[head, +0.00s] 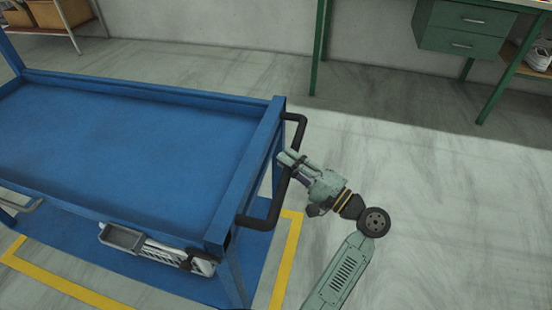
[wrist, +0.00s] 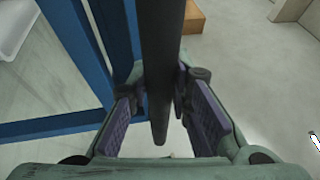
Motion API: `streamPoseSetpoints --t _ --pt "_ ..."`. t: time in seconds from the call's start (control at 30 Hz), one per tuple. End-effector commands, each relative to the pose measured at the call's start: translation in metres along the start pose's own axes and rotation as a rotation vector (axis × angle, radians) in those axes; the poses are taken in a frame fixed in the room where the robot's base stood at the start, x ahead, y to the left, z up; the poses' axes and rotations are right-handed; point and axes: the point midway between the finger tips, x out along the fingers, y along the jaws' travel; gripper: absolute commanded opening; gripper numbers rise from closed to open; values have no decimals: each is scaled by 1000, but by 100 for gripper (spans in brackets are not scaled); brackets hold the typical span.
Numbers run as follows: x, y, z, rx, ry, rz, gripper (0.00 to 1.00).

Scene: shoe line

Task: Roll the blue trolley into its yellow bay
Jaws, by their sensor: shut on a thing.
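The blue trolley (head: 130,120) fills the left of the head view, with an empty top tray and a lower shelf (head: 75,235). Its black bar handle (head: 271,212) sticks out from the right end. My gripper (head: 291,164) is shut on the handle's long bar; in the wrist view the dark handle (wrist: 160,60) passes between the finger pads (wrist: 158,100). The yellow bay outline (head: 287,262) shows on the floor right of the trolley's right end, and in front at lower left. The lower shelf lies inside these visible lines. The bay's far side is hidden by the trolley.
A grey and white container (head: 160,248) sits on the lower shelf. A green bench with drawers (head: 464,30) stands at the back right, and a rack with brown boxes (head: 60,12) at the back left. The floor to the right is clear.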

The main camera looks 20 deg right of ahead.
Motion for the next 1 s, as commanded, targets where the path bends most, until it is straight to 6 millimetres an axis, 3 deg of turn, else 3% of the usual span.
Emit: streamPoseSetpoints --t 0.5,0.53,0.83,1.0 --pt "-6 -1 -2 2 -4 2 0" --pt "-6 -1 -2 2 -4 2 19" --pt "-6 -1 -2 1 -3 1 39" --pt "-6 -1 -2 0 -2 0 40"
